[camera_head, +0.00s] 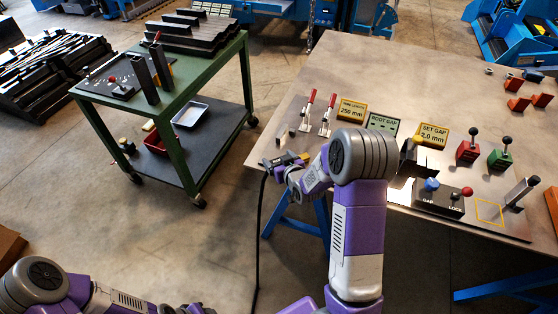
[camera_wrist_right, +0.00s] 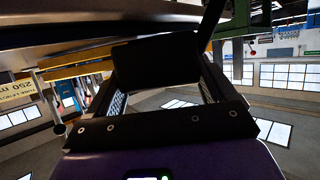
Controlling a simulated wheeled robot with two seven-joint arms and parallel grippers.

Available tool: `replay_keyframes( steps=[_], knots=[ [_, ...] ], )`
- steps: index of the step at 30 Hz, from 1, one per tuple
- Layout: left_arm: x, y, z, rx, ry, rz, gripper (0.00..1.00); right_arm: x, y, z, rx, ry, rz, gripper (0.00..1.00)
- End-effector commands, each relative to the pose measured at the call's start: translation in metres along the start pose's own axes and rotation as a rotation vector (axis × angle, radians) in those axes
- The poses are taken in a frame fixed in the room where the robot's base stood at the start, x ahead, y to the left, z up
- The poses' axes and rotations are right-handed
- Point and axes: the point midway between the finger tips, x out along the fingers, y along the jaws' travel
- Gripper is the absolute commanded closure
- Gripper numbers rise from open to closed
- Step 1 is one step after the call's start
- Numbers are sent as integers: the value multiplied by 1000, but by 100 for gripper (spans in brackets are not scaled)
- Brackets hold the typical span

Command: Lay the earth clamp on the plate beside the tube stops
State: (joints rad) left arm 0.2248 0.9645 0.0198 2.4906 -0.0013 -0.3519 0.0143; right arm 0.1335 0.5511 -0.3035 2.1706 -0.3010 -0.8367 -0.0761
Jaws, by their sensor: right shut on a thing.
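My right gripper (camera_head: 284,167) is shut on the earth clamp (camera_head: 270,163), a small dark piece just off the front left edge of the steel plate (camera_head: 400,72). A black cable (camera_head: 259,215) hangs from it toward the floor. In the right wrist view the clamp is a black block (camera_wrist_right: 155,62) between the fingers; its far side is hidden. Two red-handled upright levers (camera_head: 308,103) with small posts at their feet stand near the plate's left edge, beside the yellow 250 mm sign (camera_head: 351,110); I cannot tell which parts are the tube stops. My left gripper is out of view.
A root gap sign (camera_head: 383,123), a set gap sign (camera_head: 431,135), red (camera_head: 467,152) and green (camera_head: 500,159) lever blocks and a black gap/lock box (camera_head: 440,203) stand along the plate's front. A green trolley (camera_head: 175,112) stands left. The plate's back middle is bare.

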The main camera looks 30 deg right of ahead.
Motion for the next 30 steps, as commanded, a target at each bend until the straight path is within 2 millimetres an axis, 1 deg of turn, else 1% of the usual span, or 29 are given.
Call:
replay_keyframes(
  steps=[4,5,6,8,17,19,23,30],
  knots=[
    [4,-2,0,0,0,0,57,1,0,2,0,3,-1,60],
    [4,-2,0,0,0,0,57,1,0,3,0,0,-1,15],
    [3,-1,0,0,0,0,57,1,0,3,0,0,-1,8],
    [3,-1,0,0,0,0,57,1,0,2,0,0,-1,0],
    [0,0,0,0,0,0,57,0,0,0,0,-1,-1,0],
    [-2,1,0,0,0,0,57,-4,0,-2,1,-1,0,0],
    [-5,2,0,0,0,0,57,-27,0,-2,2,-1,0,0],
    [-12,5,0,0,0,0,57,-79,0,-2,2,0,1,0]
  ],
)
